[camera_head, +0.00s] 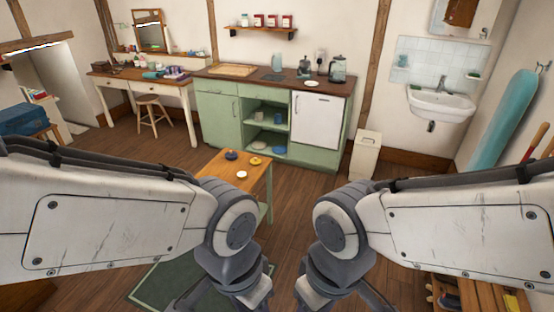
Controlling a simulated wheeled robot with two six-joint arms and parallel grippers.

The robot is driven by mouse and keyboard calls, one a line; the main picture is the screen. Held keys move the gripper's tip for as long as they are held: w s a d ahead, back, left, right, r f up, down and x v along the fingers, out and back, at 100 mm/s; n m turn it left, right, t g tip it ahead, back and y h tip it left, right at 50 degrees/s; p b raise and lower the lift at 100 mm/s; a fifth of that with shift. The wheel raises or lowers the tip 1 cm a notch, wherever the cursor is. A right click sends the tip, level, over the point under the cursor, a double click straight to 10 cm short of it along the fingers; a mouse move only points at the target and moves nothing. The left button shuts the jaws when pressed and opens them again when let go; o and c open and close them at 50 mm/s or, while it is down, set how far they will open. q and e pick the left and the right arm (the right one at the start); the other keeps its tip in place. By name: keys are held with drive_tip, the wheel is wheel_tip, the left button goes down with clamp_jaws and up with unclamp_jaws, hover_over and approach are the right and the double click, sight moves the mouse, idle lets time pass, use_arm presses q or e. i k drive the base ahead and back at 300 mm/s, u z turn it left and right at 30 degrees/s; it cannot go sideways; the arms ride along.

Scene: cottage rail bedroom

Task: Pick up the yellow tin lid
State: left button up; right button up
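A small round yellow thing, which looks like the yellow tin lid (256,160), lies on the small wooden table (222,170) ahead of me. A dark blue round thing (231,155) lies to its left and a small white round thing (242,174) lies nearer on the same top. My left gripper (228,295) and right gripper (335,292) point down at the bottom edge, nearer to me than the table and apart from the lid. Their fingertips are cut off or hidden, so I cannot tell whether they are open.
A green kitchen cabinet (217,107) with a white door (317,120) stands behind the table. A white bin (365,155) stands to its right. A stool (154,115) and dressing table (110,83) are at the left. Wooden floor (300,200) is clear right of the table.

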sight(255, 162)
drive_tip(key=z, duration=0.6)
drive_tip(key=i, duration=2.4)
drive_tip(key=u, duration=1.4)
drive_tip(key=i, duration=0.85)
drive_tip(key=u, duration=0.9)
